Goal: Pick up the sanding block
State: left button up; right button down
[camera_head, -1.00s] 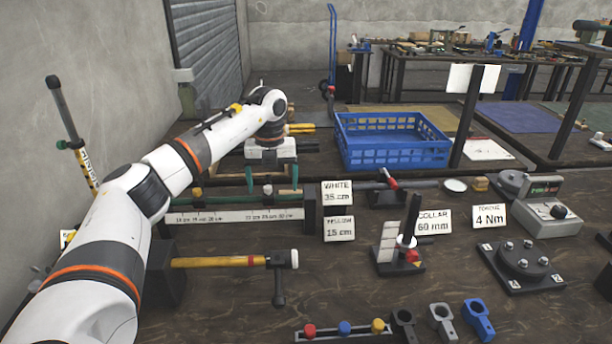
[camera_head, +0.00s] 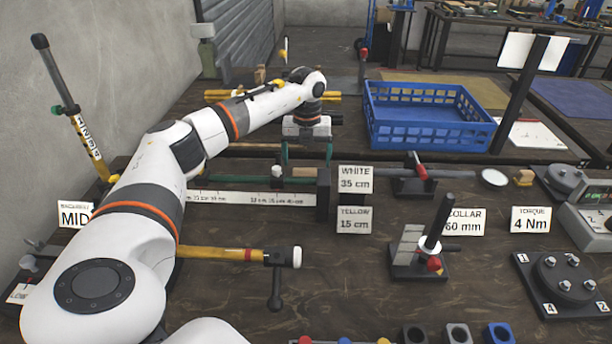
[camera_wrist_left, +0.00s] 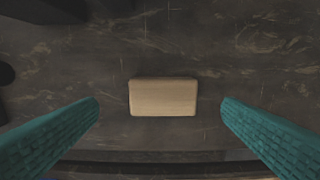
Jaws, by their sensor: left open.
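The sanding block appears to be the pale tan wooden block (camera_wrist_left: 163,98) in the left wrist view. It lies on the dark bench top, long side across the picture, midway between my fingers. My left gripper (camera_wrist_left: 160,108) is open, its two teal fingers on either side of the block with clear gaps. In the head view my left gripper (camera_head: 306,158) points down at the back of the bench, behind the scale bar and left of the blue basket. My right gripper is not in view.
The blue basket (camera_head: 428,130) stands just right of my left gripper. In front lie the white scale bar (camera_head: 250,198) and sign cards (camera_head: 355,179). A yellow-handled tool (camera_head: 222,253) lies nearer. A post on a stand (camera_head: 436,225) rises to the right.

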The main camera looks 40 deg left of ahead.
aim_at(305, 173)
pick_arm(q)
notch_tip(305, 173, down, 5)
jog(key=shift+s+a, duration=0.1)
jog(key=shift+s, duration=0.05)
jog(key=c, duration=1.1)
jog(key=shift+o, duration=0.2)
jog(key=shift+r, duration=0.1)
notch_tip(305, 173, up, 10)
